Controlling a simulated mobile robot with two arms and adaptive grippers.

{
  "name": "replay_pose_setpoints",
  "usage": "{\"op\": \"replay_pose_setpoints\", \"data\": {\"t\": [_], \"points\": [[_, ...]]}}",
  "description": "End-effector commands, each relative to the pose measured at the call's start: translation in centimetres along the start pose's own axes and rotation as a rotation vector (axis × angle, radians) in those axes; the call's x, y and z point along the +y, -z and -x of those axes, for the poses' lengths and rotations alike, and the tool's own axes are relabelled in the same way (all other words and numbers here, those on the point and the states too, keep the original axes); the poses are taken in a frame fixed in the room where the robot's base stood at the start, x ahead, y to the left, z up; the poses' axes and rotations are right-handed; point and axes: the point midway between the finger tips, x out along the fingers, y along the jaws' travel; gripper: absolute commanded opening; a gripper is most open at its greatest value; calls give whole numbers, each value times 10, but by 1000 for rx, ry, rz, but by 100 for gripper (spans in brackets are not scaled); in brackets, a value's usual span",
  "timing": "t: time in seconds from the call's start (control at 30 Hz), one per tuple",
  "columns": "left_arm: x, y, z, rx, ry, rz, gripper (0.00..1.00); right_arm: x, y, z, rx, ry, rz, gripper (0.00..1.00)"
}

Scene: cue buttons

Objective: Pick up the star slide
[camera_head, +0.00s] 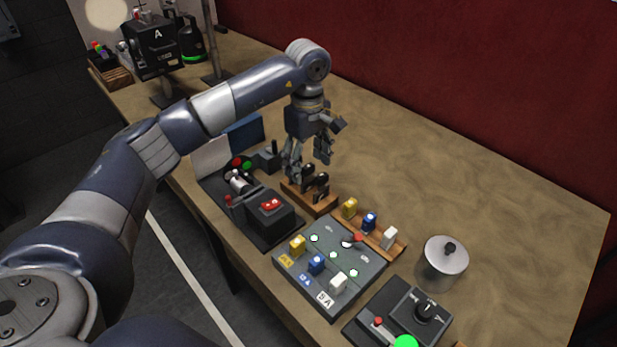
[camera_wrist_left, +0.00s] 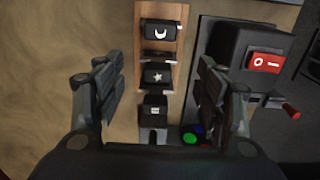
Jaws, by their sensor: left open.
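The star slide (camera_wrist_left: 157,77) is a black block with a white star, seen in the left wrist view in a wooden rack (camera_wrist_left: 173,62). In the head view the rack (camera_head: 320,207) holds dark slides, partly hidden by my gripper, and I cannot tell which is the star. My left gripper (camera_head: 308,166) is open and points down above the rack. Its fingers are on either side of the star slide in the left wrist view, apart from it. My right gripper is not in view.
A black device with a red switch (camera_wrist_left: 265,63) stands close beside the rack. A grey panel (camera_head: 350,277) with coloured blocks, a wooden strip of blocks, a silver canister (camera_head: 444,267) and a joystick box (camera_head: 392,318) lie nearer. The table (camera_head: 450,185) is clear towards the red wall.

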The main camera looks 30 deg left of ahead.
Motion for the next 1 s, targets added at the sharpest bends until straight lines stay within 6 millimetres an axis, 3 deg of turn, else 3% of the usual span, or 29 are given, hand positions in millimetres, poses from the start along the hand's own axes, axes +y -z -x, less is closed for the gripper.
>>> {"op": "replay_pose_setpoints", "data": {"t": [0.17,0.43,0.73,1.0], "points": [[-1,-1,-12,-1,3,-1,65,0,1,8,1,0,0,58],[0,-1,-50,-1,1,0,65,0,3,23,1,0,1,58],[1,-1,-58,-1,-1,-1,65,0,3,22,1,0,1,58],[1,-1,-57,0,-1,-1,6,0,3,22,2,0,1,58]]}}
